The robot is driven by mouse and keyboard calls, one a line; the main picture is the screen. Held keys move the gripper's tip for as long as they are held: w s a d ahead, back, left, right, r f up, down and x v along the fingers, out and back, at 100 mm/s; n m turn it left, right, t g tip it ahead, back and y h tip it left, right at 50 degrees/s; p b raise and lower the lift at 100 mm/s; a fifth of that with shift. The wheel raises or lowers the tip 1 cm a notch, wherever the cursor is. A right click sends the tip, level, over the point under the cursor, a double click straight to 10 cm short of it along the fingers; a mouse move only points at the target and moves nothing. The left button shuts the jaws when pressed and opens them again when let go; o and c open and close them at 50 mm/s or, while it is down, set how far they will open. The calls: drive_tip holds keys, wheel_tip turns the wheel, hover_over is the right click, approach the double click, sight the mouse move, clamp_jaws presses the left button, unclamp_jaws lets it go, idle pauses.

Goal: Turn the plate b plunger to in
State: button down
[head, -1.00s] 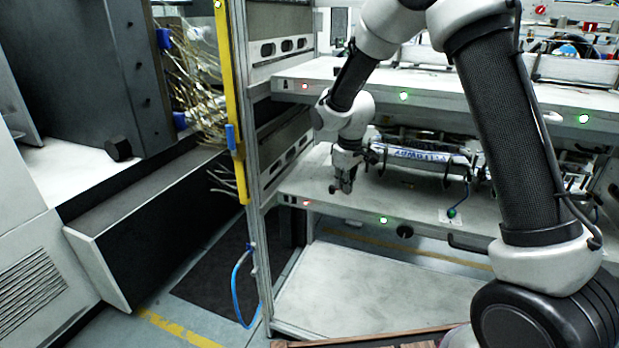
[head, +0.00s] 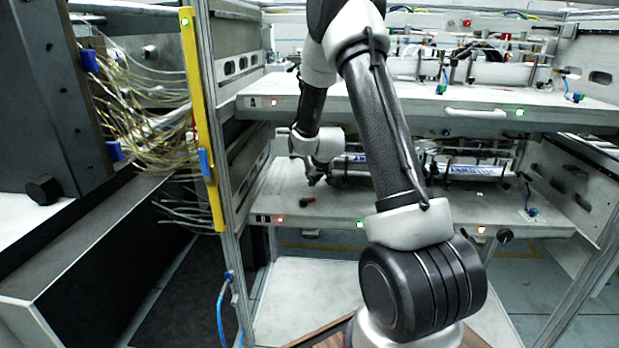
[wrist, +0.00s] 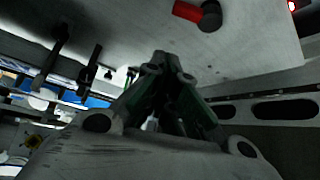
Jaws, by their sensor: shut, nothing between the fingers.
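A small red and black plunger knob (head: 308,201) lies on the lower shelf plate (head: 335,213), near its front left part. I cannot read a label saying which plate it belongs to. In the wrist view the knob (wrist: 198,13) shows at the top, its red part left and its dark end right. My gripper (head: 313,181) is over the lower shelf, just behind the knob in the head view. In the wrist view its fingertips (wrist: 168,62) meet with nothing between them, and they are apart from the knob.
The upper shelf (head: 330,98) hangs above my gripper. Label rolls and rods (head: 470,171) stand on the lower shelf to the right. A yellow post (head: 203,120) and a bundle of cables (head: 150,125) are at the left. The shelf front right of the knob is bare.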

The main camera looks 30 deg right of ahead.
sight(308, 201)
drive_tip(key=x, duration=0.5)
drive_tip(key=shift+w+f, duration=0.2)
drive_tip(key=shift+f, duration=0.15)
drive_tip(key=s, duration=0.2)
drive_tip(key=shift+s+a+r, duration=0.15)
drive_tip(key=shift+s+r, duration=0.05)
drive_tip(key=shift+s, duration=0.15)
drive_tip(key=shift+s+a, duration=0.15)
drive_tip(key=shift+s, duration=0.55)
drive_tip(key=shift+f, duration=0.1)
